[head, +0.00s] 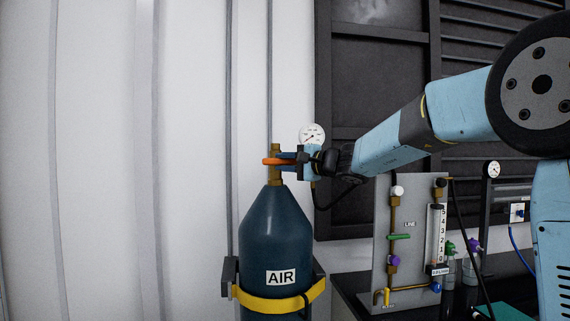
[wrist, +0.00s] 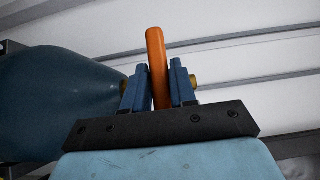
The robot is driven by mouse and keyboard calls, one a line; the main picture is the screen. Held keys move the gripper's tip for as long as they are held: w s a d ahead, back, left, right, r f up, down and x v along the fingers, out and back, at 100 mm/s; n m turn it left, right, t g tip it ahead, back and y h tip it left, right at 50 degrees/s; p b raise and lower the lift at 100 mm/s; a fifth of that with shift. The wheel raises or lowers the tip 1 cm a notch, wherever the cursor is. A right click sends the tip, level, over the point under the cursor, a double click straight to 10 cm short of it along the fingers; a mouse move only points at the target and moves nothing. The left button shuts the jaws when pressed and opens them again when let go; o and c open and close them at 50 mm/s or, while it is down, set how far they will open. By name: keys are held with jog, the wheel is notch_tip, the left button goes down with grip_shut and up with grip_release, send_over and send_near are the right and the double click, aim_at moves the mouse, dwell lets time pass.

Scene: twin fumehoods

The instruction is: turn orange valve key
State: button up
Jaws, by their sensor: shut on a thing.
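The orange valve key (head: 271,161) sits on the brass valve (head: 275,178) at the top of the dark blue AIR cylinder (head: 270,235). My gripper (head: 287,160) comes in from the right at the valve's height and is shut on the key. In the wrist view the orange key (wrist: 157,62) stands between the two blue fingers (wrist: 159,85) and sticks out beyond their tips. Brass parts of the valve show just outside both fingers. The cylinder's shoulder (wrist: 60,95) fills the left of the wrist view. The fingers hide part of the key.
A round gauge (head: 312,135) is right behind my gripper. A yellow strap (head: 280,303) holds the cylinder against the wall. A grey panel (head: 410,265) with coloured valves and a flow meter stands to the right. The white wall left of the cylinder is clear.

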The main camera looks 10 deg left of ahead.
jog(key=shift+f, duration=0.15)
grip_shut()
jog(key=shift+n+g+h, duration=0.3)
jog(key=shift+n+h, duration=0.2)
jog(key=shift+r+n+h, duration=0.2)
jog(key=shift+n+h, duration=0.4)
jog(key=n+h, duration=0.2)
jog(key=h, duration=0.2)
jog(key=shift+s+a+r+n+g, duration=0.1)
jog(key=shift+a+r+n+g, duration=0.1)
jog(key=shift+a+n+g, duration=0.15)
jog(key=n+h, duration=0.2)
jog(key=h, duration=0.1)
jog(key=shift+r, duration=0.1)
jog(key=shift+s+a+n+h, duration=0.15)
jog(key=shift+n+h, duration=0.6)
jog(key=shift+h, duration=0.75)
jog(key=shift+t, duration=0.45)
jog(key=o, duration=0.8)
grip_release()
jog(key=shift+r, duration=0.1)
